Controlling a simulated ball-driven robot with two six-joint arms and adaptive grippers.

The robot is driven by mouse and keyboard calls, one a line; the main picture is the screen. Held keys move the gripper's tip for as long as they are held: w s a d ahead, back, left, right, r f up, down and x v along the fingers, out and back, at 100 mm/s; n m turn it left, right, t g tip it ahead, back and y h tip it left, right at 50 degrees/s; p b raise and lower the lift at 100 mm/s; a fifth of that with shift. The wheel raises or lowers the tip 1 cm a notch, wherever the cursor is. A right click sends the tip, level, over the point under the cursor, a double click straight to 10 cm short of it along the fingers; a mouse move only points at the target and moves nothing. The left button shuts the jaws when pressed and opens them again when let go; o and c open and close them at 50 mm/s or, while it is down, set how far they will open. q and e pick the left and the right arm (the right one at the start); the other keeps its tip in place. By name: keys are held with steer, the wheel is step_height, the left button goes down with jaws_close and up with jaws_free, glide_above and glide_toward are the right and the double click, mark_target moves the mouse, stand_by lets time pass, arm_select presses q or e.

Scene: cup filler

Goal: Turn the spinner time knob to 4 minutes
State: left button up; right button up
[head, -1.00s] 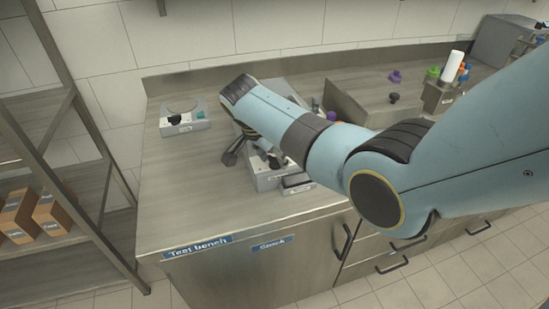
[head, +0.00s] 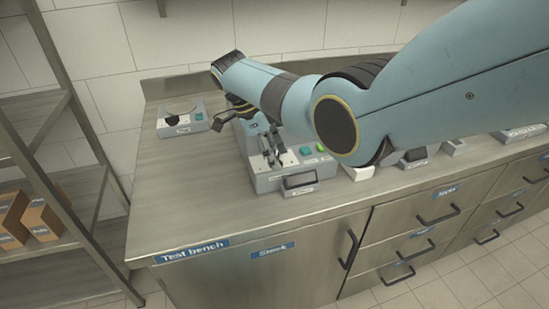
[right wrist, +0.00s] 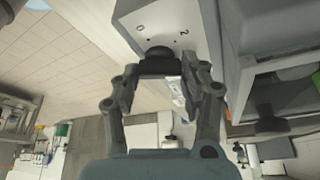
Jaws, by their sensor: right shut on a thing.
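My right gripper (head: 222,121) reaches over the left side of the grey machine (head: 263,183) on the bench. In the right wrist view the gripper (right wrist: 160,72) is shut on a black knob (right wrist: 158,54), one finger on each side. The knob sits on a pale box face (right wrist: 160,20) with the marks 0 and 2 and small dots. The knob's pointer cannot be made out, and no 4 shows. In the head view the held knob is not clear. My left gripper is not in view.
A small grey unit (head: 196,127) with a black knob and a green button stands at the back left. The bench's front left (head: 180,210) is clear. My right arm covers the back right.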

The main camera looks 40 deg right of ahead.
steer(key=shift+m, duration=0.6)
steer(key=shift+b, duration=0.3)
steer(key=o, duration=1.2)
steer(key=shift+y, duration=0.3)
steer(key=shift+w+r, duration=0.1)
steer(key=v, duration=1.1)
steer(key=shift+w+a+r, duration=0.2)
steer(key=shift+w+r, duration=0.1)
